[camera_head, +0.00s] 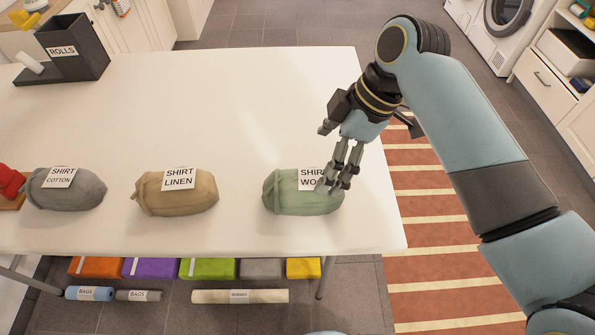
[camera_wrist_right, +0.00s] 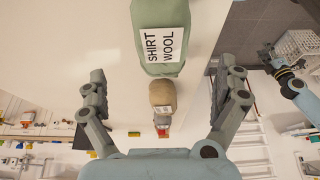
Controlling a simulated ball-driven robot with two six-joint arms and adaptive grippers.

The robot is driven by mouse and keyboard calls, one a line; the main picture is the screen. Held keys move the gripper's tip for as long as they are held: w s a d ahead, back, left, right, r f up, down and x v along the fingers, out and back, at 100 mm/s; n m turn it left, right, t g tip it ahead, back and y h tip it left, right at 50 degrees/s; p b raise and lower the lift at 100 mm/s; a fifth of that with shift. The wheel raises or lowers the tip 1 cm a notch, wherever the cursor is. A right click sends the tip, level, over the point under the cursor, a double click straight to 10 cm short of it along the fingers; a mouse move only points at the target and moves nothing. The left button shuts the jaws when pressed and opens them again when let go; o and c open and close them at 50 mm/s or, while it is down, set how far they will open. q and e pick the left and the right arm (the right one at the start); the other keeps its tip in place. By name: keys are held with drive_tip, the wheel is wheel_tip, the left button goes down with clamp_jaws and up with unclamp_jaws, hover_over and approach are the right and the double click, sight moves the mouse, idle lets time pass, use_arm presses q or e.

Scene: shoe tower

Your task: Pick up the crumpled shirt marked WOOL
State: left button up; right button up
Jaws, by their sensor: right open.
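The crumpled green shirt (camera_head: 290,202) lies on the white table (camera_head: 240,90) near its right end. Its label reads SHIRT WO in the head view, partly hidden by my fingers. In the right wrist view the shirt (camera_wrist_right: 160,12) is at the top centre, with the label SHIRT WOOL fully readable. My right gripper (camera_head: 335,182) is over the shirt's right side in the head view. In the right wrist view the gripper (camera_wrist_right: 165,92) has its fingers wide apart, with nothing held between them. I cannot tell whether it touches the shirt. My left gripper is not in view.
A tan shirt marked LINEN (camera_head: 190,200) and a grey shirt marked COTTON (camera_head: 75,200) lie to the left on the table. A dark ROLLS box (camera_head: 82,62) stands at the back left. The table behind the shirts is clear. Its right edge is close to the green shirt.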

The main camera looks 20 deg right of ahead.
sight(311, 179)
drive_tip(key=x, duration=0.4)
drive_tip(key=shift+s+a, duration=0.15)
drive_tip(key=shift+s, duration=0.05)
drive_tip(key=shift+w+a+f, duration=0.1)
drive_tip(key=shift+f, duration=0.25)
drive_tip(key=shift+a+f, duration=0.1)
drive_tip(key=shift+f, duration=0.2)
drive_tip(key=x, duration=0.4)
drive_tip(key=shift+w+a+f+b, duration=0.1)
drive_tip(key=shift+w+f+b, duration=0.05)
drive_tip(key=shift+f+b, duration=0.2)
drive_tip(key=c, duration=0.4)
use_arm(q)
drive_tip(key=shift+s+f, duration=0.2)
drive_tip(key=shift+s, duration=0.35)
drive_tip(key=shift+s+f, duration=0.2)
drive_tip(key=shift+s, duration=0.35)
use_arm(e)
drive_tip(key=c, duration=0.9)
